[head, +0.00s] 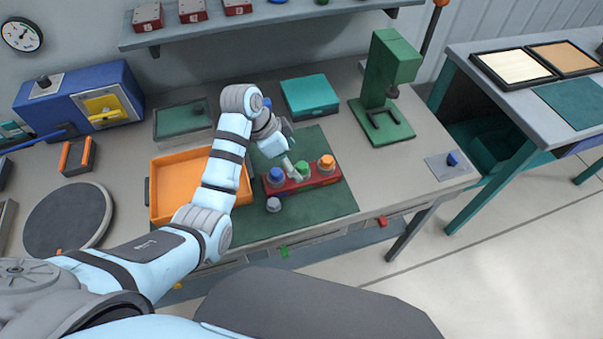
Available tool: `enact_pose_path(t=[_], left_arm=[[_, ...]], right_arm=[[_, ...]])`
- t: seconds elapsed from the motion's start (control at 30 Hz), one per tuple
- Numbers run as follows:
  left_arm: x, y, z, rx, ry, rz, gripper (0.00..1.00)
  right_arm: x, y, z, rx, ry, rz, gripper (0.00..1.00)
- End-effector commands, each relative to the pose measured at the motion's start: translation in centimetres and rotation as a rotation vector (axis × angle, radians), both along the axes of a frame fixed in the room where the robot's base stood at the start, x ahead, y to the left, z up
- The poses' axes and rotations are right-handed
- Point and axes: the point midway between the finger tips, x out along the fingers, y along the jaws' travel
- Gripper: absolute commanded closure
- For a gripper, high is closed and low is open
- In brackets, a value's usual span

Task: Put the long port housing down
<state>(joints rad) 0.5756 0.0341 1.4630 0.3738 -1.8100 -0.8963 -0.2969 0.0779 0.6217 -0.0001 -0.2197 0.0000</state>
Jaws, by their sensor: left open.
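The long port housing seems to be the red block (313,181) lying on the dark green mat (335,202). It carries a blue port (276,175), a green port (302,169) and an orange port (326,163) in a row. My left gripper (289,168) is open just above and behind the block, between the blue and green ports. I cannot tell whether its fingers touch the block. My right gripper is out of view.
An orange tray (166,216) is left of the mat, partly behind my left arm. A small grey part (273,205) sits in front of the housing. A teal box (310,96) and a green press (382,78) stand behind. The mat's front right is clear.

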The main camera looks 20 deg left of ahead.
Motion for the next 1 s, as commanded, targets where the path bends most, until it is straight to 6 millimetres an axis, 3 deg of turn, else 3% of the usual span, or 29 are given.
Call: enact_pose_path(t=[0.17, 0.4, 0.67, 1.0], left_arm=[[0.7, -1.0, -2.8, -0.001, 0.002, -0.001, 0.18], [1.8, -1.8, -7.0, 0.0, 0.002, 0.002, 0.18], [1.9, -2.0, -7.7, 0.001, 0.0, 0.004, 0.18], [1.9, -2.0, -7.7, 0.001, 0.0, 0.004, 0.7]], right_arm=[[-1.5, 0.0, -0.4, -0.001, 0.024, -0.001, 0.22], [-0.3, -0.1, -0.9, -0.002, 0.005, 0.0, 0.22], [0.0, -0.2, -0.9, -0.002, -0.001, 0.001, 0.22], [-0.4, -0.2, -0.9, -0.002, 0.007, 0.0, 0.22]])
